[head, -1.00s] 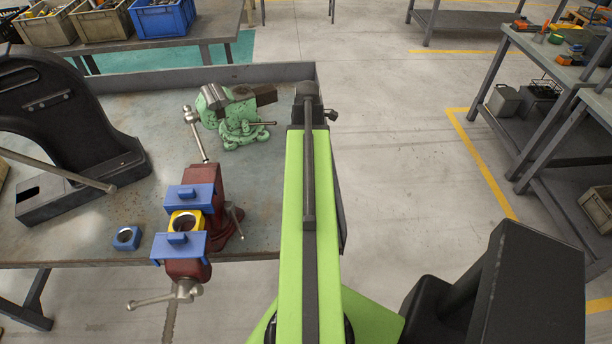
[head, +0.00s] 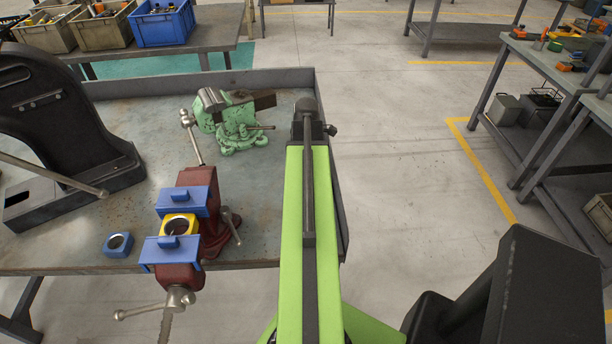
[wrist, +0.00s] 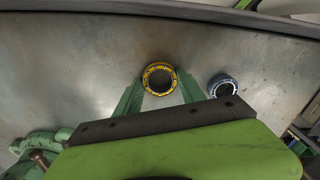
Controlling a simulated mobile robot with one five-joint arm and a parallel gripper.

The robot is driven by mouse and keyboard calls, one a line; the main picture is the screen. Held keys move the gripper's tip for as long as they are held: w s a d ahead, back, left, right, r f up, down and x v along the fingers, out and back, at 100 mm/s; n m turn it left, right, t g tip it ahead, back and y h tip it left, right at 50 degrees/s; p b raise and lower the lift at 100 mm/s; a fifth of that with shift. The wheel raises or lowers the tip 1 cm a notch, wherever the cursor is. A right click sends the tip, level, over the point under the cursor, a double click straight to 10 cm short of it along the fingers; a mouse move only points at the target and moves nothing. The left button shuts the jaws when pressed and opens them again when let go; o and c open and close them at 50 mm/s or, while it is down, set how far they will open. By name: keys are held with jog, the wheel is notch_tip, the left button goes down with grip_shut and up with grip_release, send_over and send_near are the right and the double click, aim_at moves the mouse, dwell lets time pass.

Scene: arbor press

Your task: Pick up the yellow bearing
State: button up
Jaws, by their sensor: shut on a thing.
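In the wrist view, a yellow ring-shaped bearing (wrist: 159,78) with a dark centre sits between the two green fingertips of my gripper (wrist: 160,84). My gripper is shut on it. Whether it is clear of the grey metal surface I cannot tell. In the head view, a yellow block with a round hole (head: 180,225) sits between the blue jaw pieces of a red vise; I cannot tell whether it is the same bearing. My gripper is not visible in the head view.
The red vise (head: 216,240) stands at the front edge of the bench (head: 75,250). A blue bearing (head: 118,245) lies to its left; a blue ring (wrist: 222,85) shows in the wrist view. A green vise (head: 238,120) and black press (head: 60,120) stand behind.

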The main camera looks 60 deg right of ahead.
grip_shut()
jog(key=shift+r+p, duration=0.65)
jog(key=shift+p, duration=0.05)
jog(key=r+p, duration=0.4)
jog(key=shift+s, duration=0.25)
jog(key=s+r+p, duration=0.5)
jog(key=s, duration=0.6)
jog(key=shift+r+p, duration=0.35)
jog(key=shift+r, duration=0.05)
